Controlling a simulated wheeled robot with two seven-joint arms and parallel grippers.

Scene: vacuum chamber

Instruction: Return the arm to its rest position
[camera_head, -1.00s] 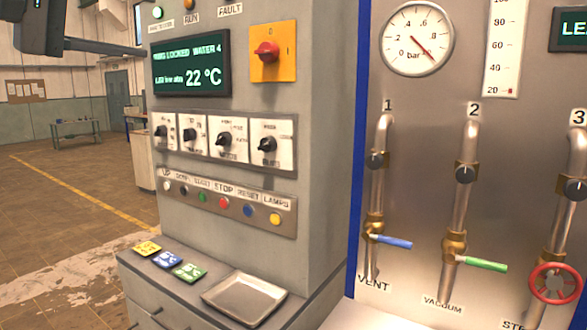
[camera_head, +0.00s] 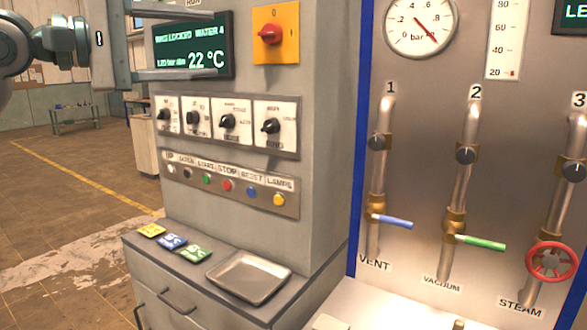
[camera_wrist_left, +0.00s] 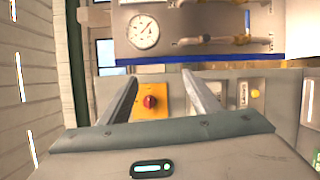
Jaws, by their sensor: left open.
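My left gripper (camera_head: 214,43) comes in from the top left in the head view. Its two fingers are spread and point right, one above and one below the green-lettered display (camera_head: 190,47). It looks empty. In the left wrist view the open fingers (camera_wrist_left: 162,80) show apart with nothing between them, and the yellow plate with the red rotary switch (camera_wrist_left: 150,101) lies beyond. Part of my left arm (camera_head: 55,45) shows at the left edge. My right gripper is out of view.
The grey control cabinet (camera_head: 325,130) carries several knobs and buttons. A metal tray (camera_head: 248,277) and coloured cards (camera_head: 172,241) lie on its ledge. Right stand pipes with a blue valve handle (camera_head: 393,222), a green one (camera_head: 482,243) and a red wheel (camera_head: 550,261). Floor at left is open.

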